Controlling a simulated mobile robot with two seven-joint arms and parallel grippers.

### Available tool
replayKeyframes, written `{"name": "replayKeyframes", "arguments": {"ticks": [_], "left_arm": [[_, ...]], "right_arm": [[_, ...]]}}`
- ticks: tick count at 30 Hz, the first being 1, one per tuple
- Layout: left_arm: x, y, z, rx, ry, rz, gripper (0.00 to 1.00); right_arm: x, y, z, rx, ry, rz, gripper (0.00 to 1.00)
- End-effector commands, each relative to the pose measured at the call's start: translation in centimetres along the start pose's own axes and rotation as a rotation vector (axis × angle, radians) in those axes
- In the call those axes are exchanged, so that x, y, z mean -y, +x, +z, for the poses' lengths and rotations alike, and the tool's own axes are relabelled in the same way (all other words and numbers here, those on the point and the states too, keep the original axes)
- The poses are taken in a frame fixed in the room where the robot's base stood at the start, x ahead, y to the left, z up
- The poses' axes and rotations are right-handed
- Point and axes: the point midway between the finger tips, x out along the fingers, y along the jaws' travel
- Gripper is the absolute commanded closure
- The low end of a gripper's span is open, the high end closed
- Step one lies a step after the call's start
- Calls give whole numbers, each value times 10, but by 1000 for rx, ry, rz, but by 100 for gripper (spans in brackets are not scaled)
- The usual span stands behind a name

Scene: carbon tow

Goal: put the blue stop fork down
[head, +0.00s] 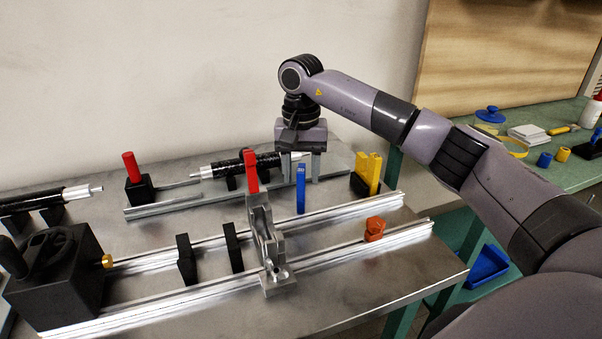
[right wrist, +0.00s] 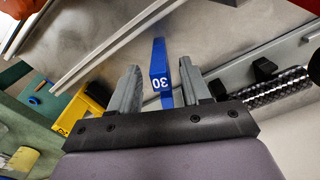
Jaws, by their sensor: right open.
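The blue stop fork (head: 300,188) is a narrow blue piece, seen upright behind the rear rail. The gripper also shows in the right wrist view (right wrist: 160,82). Whether the fork's lower end touches the table is hard to tell. My left gripper is not in view.
Yellow forks (head: 367,172) stand in a black holder at right. A grey clamp with a red handle (head: 251,171) stands close at left. Two silver rails (head: 340,250) cross the metal table, with an orange block (head: 374,229). A black carbon tube (head: 222,168) lies behind.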

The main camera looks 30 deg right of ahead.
Motion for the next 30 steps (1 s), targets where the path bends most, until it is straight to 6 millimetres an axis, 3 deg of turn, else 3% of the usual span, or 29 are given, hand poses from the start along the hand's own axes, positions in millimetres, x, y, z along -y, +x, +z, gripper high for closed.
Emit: {"name": "replayKeyframes", "arguments": {"ticks": [9,15,21,30], "left_arm": [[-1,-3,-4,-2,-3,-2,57],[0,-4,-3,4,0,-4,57],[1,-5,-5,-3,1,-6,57],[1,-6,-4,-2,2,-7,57]], "right_arm": [[1,-69,0,-3,0,-4,52],[0,-102,0,-2,0,-1,52],[1,-114,0,-1,-1,-1,52],[0,-114,0,0,-1,-1,52]]}}
